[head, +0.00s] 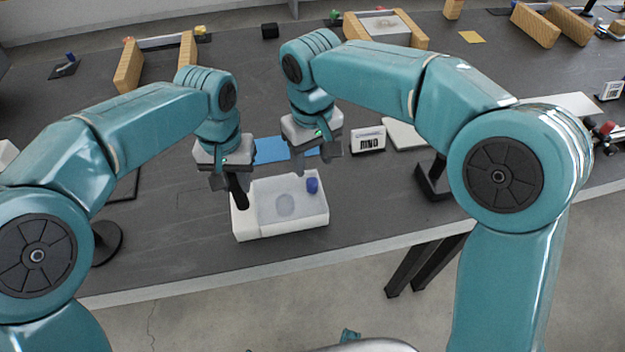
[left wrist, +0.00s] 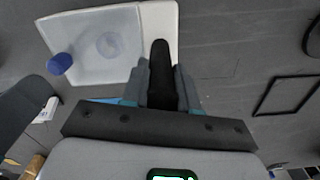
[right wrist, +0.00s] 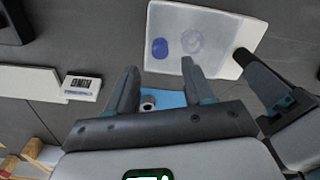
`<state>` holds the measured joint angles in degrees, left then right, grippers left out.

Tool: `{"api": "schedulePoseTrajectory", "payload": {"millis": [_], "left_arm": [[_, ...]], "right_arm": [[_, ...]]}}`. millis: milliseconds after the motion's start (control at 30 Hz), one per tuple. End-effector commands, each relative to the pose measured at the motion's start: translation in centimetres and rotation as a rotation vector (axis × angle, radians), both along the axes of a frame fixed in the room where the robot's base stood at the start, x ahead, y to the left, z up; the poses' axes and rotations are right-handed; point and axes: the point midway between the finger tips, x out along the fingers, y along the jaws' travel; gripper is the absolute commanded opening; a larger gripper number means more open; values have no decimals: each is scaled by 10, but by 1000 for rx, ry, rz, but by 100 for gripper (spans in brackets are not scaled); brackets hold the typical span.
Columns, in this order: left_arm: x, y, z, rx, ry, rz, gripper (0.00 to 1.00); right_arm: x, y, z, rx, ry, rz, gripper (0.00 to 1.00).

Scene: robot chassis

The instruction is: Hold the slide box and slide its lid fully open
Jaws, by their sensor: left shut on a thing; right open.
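The white slide box (head: 280,232) stands near the table's front edge. Its frosted lid (head: 270,200) lies over most of the top, and a round grey-blue shape shows faintly through it. A blue knob (head: 312,185) sits at the lid's right end; it also shows in the left wrist view (left wrist: 60,63) and right wrist view (right wrist: 159,48). A black handle (head: 239,192) rises at the box's left end. My left gripper (head: 228,182) is shut on this handle. My right gripper (head: 316,162) is open and empty, above and behind the box near the knob.
A blue mat (head: 270,150) lies behind the box. A small white sign (head: 368,140) stands to its right, beside a pale flat panel (head: 405,135). A black stand (head: 432,180) is further right. Wooden racks line the far table side.

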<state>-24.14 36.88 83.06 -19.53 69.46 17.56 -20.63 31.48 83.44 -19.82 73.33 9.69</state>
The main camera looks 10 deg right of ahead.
Motion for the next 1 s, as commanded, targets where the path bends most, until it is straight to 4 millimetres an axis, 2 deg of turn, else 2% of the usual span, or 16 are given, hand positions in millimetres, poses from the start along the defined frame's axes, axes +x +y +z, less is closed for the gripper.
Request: {"api": "schedulePoseTrajectory", "payload": {"millis": [33,100,300,500,767,900,933,1000], "left_arm": [[-3,0,-7,5,15,-2,0],[-3,0,-7,5,15,-2,0],[-3,0,-7,5,15,-2,0],[-3,0,-7,5,15,-2,0],[-3,0,-7,5,15,-2,0],[-3,0,-7,5,15,-2,0],[-3,0,-7,5,15,-2,0],[-3,0,-7,5,15,-2,0]], "right_arm": [[-1,0,-14,-2,6,1,52],[-1,0,-30,-1,7,1,52],[-1,0,-65,1,4,1,52],[-1,0,-79,2,3,1,52],[-1,0,-81,2,3,1,52],[-1,0,-80,2,3,1,6],[-1,0,-80,2,3,1,0],[-1,0,-80,3,2,1,0]]}}
